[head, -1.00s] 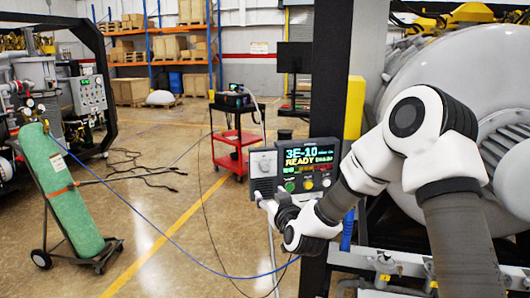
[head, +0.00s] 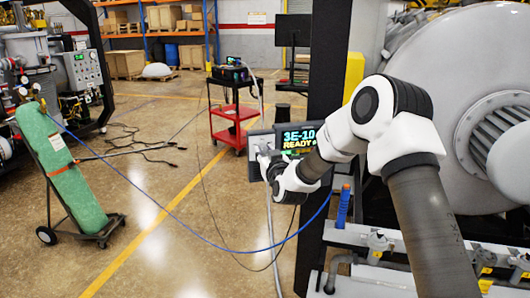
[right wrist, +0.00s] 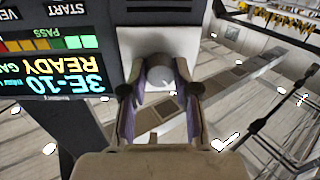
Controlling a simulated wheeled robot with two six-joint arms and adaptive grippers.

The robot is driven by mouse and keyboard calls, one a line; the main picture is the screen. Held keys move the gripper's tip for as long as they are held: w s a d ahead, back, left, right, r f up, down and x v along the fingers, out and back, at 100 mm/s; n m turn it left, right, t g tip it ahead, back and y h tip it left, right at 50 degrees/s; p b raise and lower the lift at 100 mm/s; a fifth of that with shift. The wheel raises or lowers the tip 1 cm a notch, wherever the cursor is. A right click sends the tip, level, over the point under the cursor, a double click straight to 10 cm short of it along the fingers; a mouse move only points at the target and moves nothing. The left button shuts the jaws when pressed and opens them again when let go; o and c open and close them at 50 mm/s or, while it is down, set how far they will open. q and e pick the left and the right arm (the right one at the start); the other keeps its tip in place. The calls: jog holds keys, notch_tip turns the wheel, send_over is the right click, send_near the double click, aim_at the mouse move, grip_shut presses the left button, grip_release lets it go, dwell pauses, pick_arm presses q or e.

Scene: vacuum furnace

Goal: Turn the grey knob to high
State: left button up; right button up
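The control box (head: 300,138) hangs on a dark post, with a lit screen reading "3E-10 READY". It also shows at the left of the right wrist view (right wrist: 50,70), upside down. The rounded grey knob (right wrist: 160,74) sits on the box's light grey side plate (right wrist: 185,42). My right gripper (right wrist: 160,92) is open, with one finger on each side of the knob and its tips near the plate; I cannot tell whether they touch it. In the head view my right gripper (head: 265,160) is in front of the plate and hides the knob. My left gripper is not in view.
The dark post (head: 322,75) stands right behind the box. A large grey furnace vessel (head: 420,85) and pipework fill the right side. A red cart (head: 235,115) stands behind, and a green gas cylinder (head: 70,180) leans at left. A blue hose crosses the open floor.

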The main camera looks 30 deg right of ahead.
grip_shut()
jog(key=shift+f+m+b, duration=0.25)
jog(key=shift+m+b, duration=0.25)
jog(key=shift+b, duration=0.55)
jog(key=m+b, duration=0.7)
jog(key=b, duration=0.4)
jog(key=shift+f+m, duration=0.15)
jog(key=shift+m, duration=0.15)
jog(key=m+b, duration=0.8)
jog(key=b, duration=0.2)
jog(key=shift+h, duration=0.4)
jog(key=shift+a+r+m+b, duration=0.1)
jog(key=shift+r+m+b, duration=0.05)
jog(key=shift+m+b, duration=0.7)
jog(key=shift+r+m+b, duration=0.1)
jog(key=shift+m+b, duration=0.65)
jog(key=shift+m, duration=0.1)
